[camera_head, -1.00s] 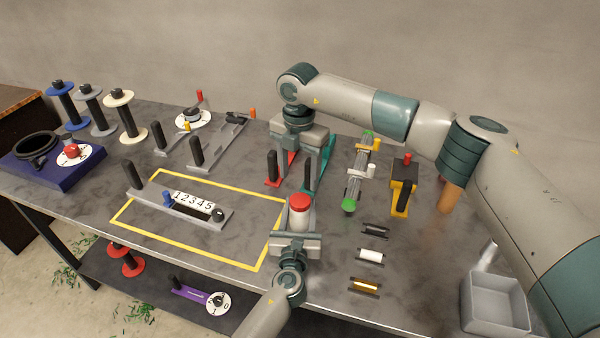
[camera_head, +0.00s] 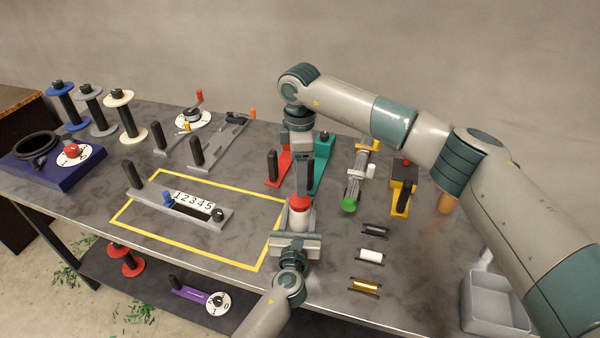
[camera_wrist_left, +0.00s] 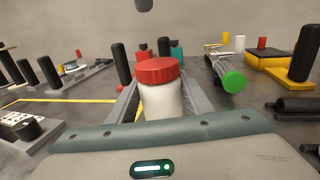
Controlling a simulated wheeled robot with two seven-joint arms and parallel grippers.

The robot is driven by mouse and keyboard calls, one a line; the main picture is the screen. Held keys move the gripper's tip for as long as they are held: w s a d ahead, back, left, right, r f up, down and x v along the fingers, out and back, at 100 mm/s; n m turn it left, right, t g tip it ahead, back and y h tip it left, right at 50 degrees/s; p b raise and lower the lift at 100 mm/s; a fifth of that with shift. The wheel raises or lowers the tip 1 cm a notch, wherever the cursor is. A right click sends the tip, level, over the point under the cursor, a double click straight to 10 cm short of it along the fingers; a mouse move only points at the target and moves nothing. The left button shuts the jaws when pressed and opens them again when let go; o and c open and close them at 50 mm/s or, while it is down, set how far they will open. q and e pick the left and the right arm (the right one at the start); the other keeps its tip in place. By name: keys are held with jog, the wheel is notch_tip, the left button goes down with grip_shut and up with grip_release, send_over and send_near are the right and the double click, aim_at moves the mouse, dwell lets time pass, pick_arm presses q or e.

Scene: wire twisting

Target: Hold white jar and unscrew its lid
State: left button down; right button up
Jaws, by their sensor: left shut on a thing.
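The white jar (camera_head: 299,219) with its red lid (camera_head: 300,202) stands upright at the right edge of the yellow outline. It is large in the left wrist view (camera_wrist_left: 162,100), its red lid (camera_wrist_left: 157,70) on top. My left gripper (camera_head: 297,232) is shut on the jar's body, one finger on each side. No fingers show around the lid in the left wrist view.
A grey slider with numbers (camera_head: 190,206) lies inside the yellow outline (camera_head: 190,255). Red (camera_head: 278,165) and teal (camera_head: 322,160) handled tools stand behind the jar. A green-ended tool (camera_head: 349,206) and small spools (camera_head: 371,256) lie to the right.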

aim_at(300, 199)
jog(key=shift+f, duration=0.1)
jog(key=shift+f, duration=3.9)
jog(key=shift+c, duration=0.7)
jog(key=c, duration=1)
